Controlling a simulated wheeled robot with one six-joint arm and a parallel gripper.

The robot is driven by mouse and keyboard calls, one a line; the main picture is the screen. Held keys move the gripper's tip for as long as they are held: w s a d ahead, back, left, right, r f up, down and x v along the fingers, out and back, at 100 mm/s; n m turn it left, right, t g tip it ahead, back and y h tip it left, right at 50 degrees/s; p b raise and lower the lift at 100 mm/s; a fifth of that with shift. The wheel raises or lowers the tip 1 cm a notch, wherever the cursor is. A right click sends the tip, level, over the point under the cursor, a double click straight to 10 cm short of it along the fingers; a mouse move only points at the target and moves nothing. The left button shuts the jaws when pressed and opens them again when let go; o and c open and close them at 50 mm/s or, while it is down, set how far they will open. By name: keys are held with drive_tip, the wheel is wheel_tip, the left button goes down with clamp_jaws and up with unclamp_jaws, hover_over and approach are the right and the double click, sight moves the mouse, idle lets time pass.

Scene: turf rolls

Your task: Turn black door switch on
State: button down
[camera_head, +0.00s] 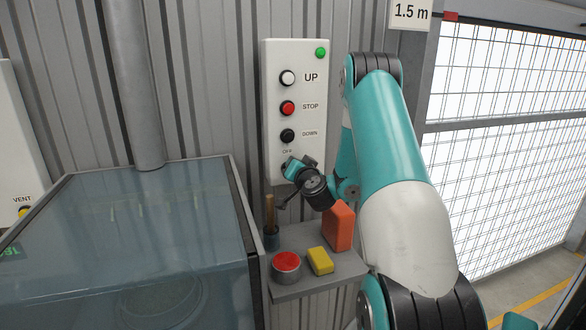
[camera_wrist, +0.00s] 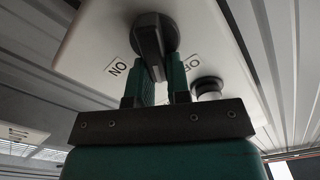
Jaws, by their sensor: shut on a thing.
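The black door switch (camera_wrist: 152,42) is a round rotary knob with a raised bar handle on a white panel. In the wrist view an ON label (camera_wrist: 118,67) is at its lower left and an OFF label (camera_wrist: 192,62) at its lower right. The bar's lower end lies between the two labels. My gripper (camera_wrist: 160,80) is shut on the bar, one teal finger on each side. In the head view my gripper (camera_head: 296,168) is at the bottom of the control panel (camera_head: 272,90), covering most of the switch. There the OFF label (camera_head: 287,151) shows above it.
Above the switch are the black DOWN (camera_head: 287,136), red STOP (camera_head: 287,108) and white UP (camera_head: 287,78) buttons and a green lamp (camera_head: 320,53). Below, a grey shelf (camera_head: 312,283) holds a red button, yellow block and orange block (camera_head: 339,227). A glass-topped box (camera_head: 120,245) stands left.

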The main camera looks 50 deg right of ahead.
drive_tip(key=m, duration=0.3)
drive_tip(key=f+m+b, duration=0.1)
drive_tip(key=m, duration=0.3)
drive_tip(key=d+f+m+b, duration=0.1)
drive_tip(key=m, duration=0.3)
drive_tip(key=shift+s+f, duration=0.1)
drive_tip(key=shift+s, duration=0.25)
drive_tip(key=shift+m, duration=0.5)
drive_tip(key=c, duration=1.1)
unclamp_jaws()
